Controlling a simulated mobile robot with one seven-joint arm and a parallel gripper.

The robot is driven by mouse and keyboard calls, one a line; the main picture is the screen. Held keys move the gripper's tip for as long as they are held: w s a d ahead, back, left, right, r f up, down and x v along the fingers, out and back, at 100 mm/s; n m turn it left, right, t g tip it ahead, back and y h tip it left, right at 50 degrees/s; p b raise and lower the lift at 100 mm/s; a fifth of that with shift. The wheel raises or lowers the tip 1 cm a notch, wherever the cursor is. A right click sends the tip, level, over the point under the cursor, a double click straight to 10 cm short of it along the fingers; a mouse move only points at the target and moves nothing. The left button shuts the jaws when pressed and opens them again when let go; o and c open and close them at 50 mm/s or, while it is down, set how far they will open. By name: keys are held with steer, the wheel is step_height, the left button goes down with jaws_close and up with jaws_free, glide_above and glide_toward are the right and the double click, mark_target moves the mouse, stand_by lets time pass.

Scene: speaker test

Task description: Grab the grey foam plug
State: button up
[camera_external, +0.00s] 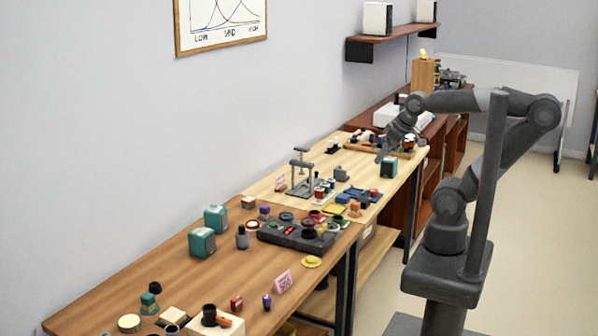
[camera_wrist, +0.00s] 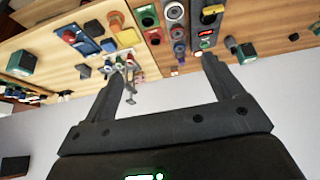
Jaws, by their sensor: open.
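I cannot tell for sure which item is the grey foam plug. A small grey piece (camera_external: 341,174) lies on the light wooden table among coloured parts, and a similar dark grey piece (camera_wrist: 84,71) shows in the wrist view. A dark grey upright piece (camera_external: 242,238) stands on the nearer brown table. My gripper (camera_external: 381,157) is above the far part of the light table, pointing down and apart from these pieces. In the wrist view my gripper (camera_wrist: 163,66) has its fingers wide apart with nothing held between them.
A grey stand (camera_external: 301,178) rises from the light table. Teal boxes (camera_external: 202,243) stand near the wall, and another teal box (camera_external: 388,167) is close to my gripper. Open floor lies right of the tables.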

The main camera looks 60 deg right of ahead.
steer(key=c, duration=0.3)
steer(key=n+g+y, duration=0.1)
steer(key=n, duration=0.1)
glide_above(244, 226)
steer(key=s, duration=0.3)
step_height(244, 226, down, 19)
steer(key=x, duration=0.5)
steer(key=shift+w+d+f, duration=0.15)
steer(key=shift+w+d, duration=0.1)
steer(key=shift+d, duration=0.05)
steer(key=shift+x, duration=2.85)
